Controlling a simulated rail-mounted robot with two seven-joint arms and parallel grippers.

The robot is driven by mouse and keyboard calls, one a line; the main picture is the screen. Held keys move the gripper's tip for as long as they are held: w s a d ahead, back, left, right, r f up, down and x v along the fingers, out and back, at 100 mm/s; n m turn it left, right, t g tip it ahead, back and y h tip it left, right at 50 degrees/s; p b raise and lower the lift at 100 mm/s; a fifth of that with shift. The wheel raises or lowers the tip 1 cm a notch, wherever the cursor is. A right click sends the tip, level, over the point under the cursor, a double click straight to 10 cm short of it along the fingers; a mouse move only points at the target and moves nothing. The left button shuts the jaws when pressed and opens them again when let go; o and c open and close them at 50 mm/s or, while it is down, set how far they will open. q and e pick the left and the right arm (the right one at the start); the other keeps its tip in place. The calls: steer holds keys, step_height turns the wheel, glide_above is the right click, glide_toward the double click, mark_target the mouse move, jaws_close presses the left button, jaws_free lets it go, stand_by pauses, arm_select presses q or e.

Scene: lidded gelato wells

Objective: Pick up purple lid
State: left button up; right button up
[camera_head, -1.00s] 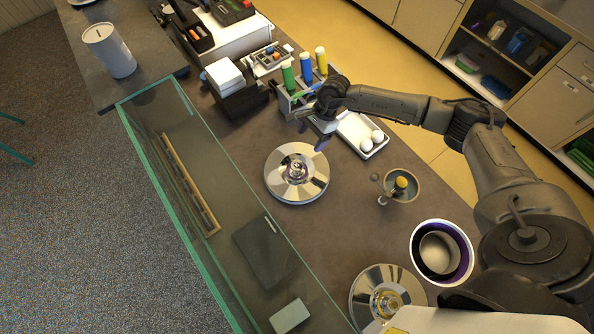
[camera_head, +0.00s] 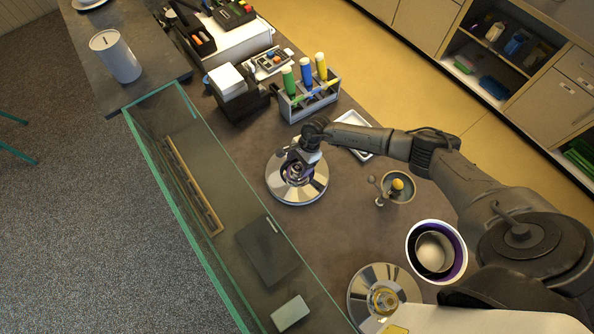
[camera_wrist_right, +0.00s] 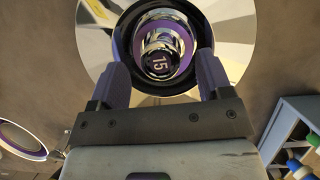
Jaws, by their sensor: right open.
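The purple lid (camera_head: 283,193) is a shiny metal disc on the counter, and its knob is partly hidden by my right gripper in the head view. In the right wrist view the lid (camera_wrist_right: 103,40) shows a dark ring and a purple-and-chrome knob (camera_wrist_right: 160,62) marked 15. My right gripper (camera_head: 297,170) is over the lid's centre. Its two purple fingers (camera_wrist_right: 161,72) are open, one on each side of the knob, with gaps visible. I cannot tell their exact height beside the knob. My left gripper is not in view.
A second metal lid (camera_head: 364,283) with a gold knob lies at the bottom. An open white-rimmed purple tub (camera_head: 408,247) stands near my right arm. A bottle rack (camera_head: 309,106), a cup with a yellow item (camera_head: 409,196) and a white tray (camera_head: 366,154) are nearby. Glass (camera_head: 165,190) borders the left.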

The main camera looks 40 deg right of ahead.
steer(key=shift+x, duration=0.85)
steer(key=shift+d, duration=0.1)
steer(key=shift+c, duration=0.4)
steer(key=c, duration=1.1)
steer(key=shift+r, duration=0.15)
